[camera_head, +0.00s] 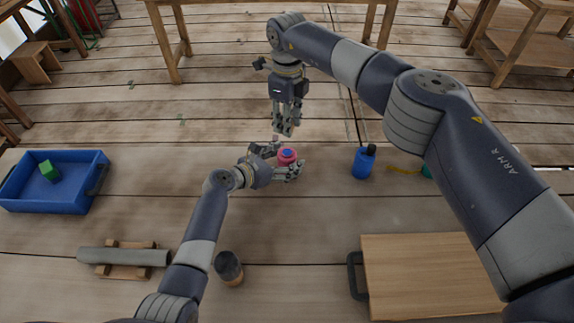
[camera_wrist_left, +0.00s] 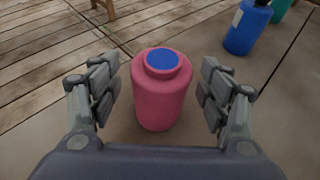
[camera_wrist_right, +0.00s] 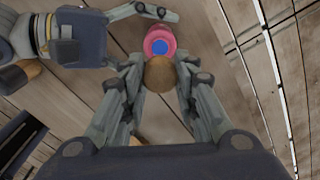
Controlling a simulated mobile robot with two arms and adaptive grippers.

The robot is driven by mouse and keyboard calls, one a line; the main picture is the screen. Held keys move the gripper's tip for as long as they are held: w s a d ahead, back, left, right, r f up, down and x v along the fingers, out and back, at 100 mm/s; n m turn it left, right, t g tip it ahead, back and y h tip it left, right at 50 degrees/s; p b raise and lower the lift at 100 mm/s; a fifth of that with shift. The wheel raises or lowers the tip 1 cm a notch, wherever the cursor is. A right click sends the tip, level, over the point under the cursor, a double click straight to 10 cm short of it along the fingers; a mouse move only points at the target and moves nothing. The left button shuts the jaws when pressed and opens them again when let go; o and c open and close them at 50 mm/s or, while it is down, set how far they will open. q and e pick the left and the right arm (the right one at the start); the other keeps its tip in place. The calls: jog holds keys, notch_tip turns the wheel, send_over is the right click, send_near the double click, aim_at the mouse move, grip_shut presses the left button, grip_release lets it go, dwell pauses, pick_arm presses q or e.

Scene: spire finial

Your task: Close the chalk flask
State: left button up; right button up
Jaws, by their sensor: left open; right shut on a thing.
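The pink flask (camera_head: 287,156) stands upright on the table in the head view. In the left wrist view the flask (camera_wrist_left: 160,95) has a round neck with a flat blue surface inside its rim. My left gripper (camera_head: 290,160) is open, its fingers on both sides of the flask with gaps visible in the left wrist view. My right gripper (camera_head: 285,132) points down above and slightly behind the flask. In the right wrist view it is shut on a brown, round-topped stopper (camera_wrist_right: 160,73), with the flask (camera_wrist_right: 159,44) beyond it. The fingers hide the stopper in the head view.
A blue bottle with a black cap (camera_head: 363,162) stands right of the flask. A dark-topped jar (camera_head: 229,268) stands nearer. A blue tray (camera_head: 62,203) with a green cube is at left, a grey rod (camera_head: 125,257) on a wooden rest below it, and a wooden board (camera_head: 430,275) at right.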

pick_arm(q)
jog(key=shift+w+d+f, duration=0.2)
jog(key=shift+w+d, duration=0.15)
jog(key=shift+d, duration=0.05)
jog(key=shift+c, duration=0.2)
jog(key=c, duration=1.6)
pick_arm(e)
send_over(287, 152)
jog(key=shift+f, duration=2.45)
jog(key=shift+f, duration=0.1)
jog(key=shift+f, duration=0.8)
jog(key=shift+f, duration=0.65)
jog(key=o, duration=0.8)
